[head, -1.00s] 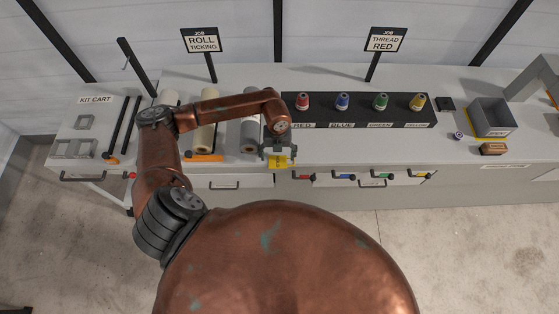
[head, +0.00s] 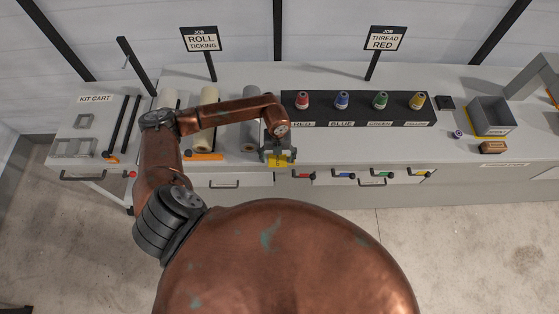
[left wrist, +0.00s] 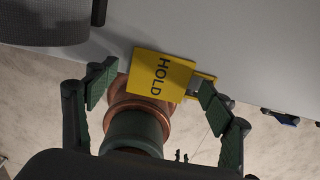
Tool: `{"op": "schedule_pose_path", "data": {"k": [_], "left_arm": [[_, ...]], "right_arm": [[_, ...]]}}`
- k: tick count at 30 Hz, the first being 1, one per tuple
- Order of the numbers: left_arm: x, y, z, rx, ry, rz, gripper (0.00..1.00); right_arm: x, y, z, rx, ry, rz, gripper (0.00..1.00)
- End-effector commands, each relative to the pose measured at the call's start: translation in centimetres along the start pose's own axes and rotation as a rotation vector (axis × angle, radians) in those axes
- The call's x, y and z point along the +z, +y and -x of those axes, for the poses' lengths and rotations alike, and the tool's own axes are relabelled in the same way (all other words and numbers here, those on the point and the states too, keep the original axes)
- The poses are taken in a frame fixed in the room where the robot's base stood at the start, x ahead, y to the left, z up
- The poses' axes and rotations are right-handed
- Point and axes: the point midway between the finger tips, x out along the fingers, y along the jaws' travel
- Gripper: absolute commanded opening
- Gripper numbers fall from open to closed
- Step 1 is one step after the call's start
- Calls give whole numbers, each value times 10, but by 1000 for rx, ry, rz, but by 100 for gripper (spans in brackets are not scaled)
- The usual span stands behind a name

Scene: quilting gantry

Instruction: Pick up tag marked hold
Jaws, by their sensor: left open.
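The yellow tag marked HOLD (left wrist: 160,76) lies at the front edge of the counter, with a small grey metal piece at its right end in the left wrist view. It also shows in the head view (head: 279,161), partly covered by the gripper. My left gripper (left wrist: 157,88) is open, its two green-padded fingers on either side of the tag. The right finger is close to the grey end piece; I cannot tell whether they touch. In the head view my left gripper (head: 277,157) is over the counter's front edge. My right gripper is not in view.
A black rack (head: 358,109) with red, blue, green and yellow thread cones is to the right. A grey bin (head: 491,117) sits farther right. Drawers with handles (head: 373,183) line the counter front.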

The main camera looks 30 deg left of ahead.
Motion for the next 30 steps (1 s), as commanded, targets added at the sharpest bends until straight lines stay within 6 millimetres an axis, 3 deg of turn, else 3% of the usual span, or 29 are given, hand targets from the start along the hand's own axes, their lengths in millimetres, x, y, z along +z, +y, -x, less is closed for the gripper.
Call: {"op": "schedule_pose_path", "data": {"k": [7, 22, 30], "left_arm": [[0, 0, 0, 0, 0, 0, 75], [0, 0, 0, 0, 0, 0, 40], [-1, 0, 0, 1, 1, 0, 39]], "right_arm": [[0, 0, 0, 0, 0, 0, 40], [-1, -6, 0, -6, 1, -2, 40], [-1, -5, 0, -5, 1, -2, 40]]}}
